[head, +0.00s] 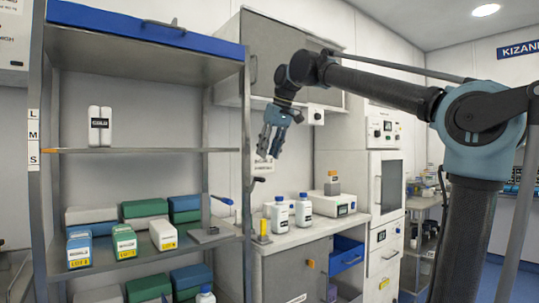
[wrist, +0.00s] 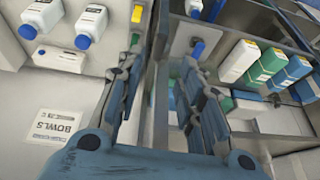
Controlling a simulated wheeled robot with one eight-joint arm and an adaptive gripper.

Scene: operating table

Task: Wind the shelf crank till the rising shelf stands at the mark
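The shelf crank (head: 257,181) is a small dark handle at the right front post of the rack. The shelf that appears to be the rising one (head: 130,151) is a thin grey board carrying two white bottles. A strip of marks L, M and S (head: 33,140) is on the left post. The board's left end is near the S label; its exact level is unclear. My gripper (head: 269,156) points down just above the crank, apart from it. Its two fingers are spread and empty in the wrist view (wrist: 165,80). I cannot make out the crank clearly there.
A lower shelf holds green, blue and white boxes (head: 125,241) and a blue-handled lever device (head: 205,234). Right of the rack, a counter (head: 310,232) bears white bottles with blue caps (head: 303,211) and a yellow item (head: 263,227). A wall cabinet (head: 285,50) hangs behind my arm.

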